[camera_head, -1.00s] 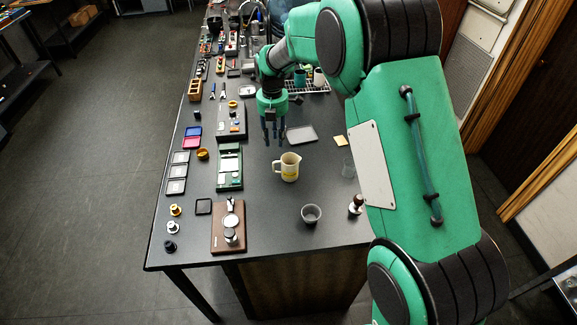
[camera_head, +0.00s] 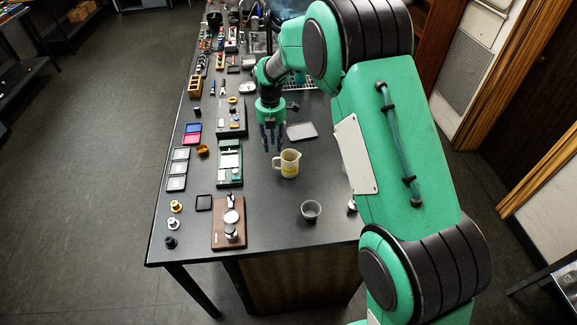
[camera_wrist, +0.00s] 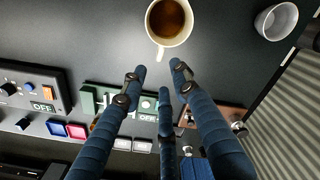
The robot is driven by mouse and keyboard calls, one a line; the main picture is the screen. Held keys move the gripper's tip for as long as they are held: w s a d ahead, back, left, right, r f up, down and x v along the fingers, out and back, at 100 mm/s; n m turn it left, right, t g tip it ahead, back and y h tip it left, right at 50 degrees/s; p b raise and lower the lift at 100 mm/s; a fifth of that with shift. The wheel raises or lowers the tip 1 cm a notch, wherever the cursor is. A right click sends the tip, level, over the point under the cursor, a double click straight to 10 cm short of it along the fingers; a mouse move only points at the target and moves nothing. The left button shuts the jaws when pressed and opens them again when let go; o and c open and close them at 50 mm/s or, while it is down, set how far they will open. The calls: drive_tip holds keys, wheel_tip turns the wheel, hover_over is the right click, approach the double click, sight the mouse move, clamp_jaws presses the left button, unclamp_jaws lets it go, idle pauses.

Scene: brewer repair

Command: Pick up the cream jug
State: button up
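The cream jug (camera_head: 289,164) stands upright on the dark table, with its handle on the left in the head view. In the wrist view the jug (camera_wrist: 168,22) is at the top, with brown liquid inside and its handle pointing toward my fingers. My gripper (camera_head: 272,146) hangs fingers-down above the table, just behind and left of the jug. In the wrist view my gripper (camera_wrist: 160,80) has its blue fingers spread apart with nothing between them. The fingertips are near the handle but appear clear of it.
A green device (camera_head: 229,164) and a brown board with a metal piece (camera_head: 229,223) lie to the left. A grey tray (camera_head: 302,131) is behind. The table around the jug is clear.

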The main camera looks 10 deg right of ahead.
sight(273, 160)
drive_tip(key=shift+f, duration=2.3)
drive_tip(key=shift+f, duration=0.15)
drive_tip(key=shift+w+f, duration=0.1)
drive_tip(key=shift+f, duration=2.35)
clamp_jaws()
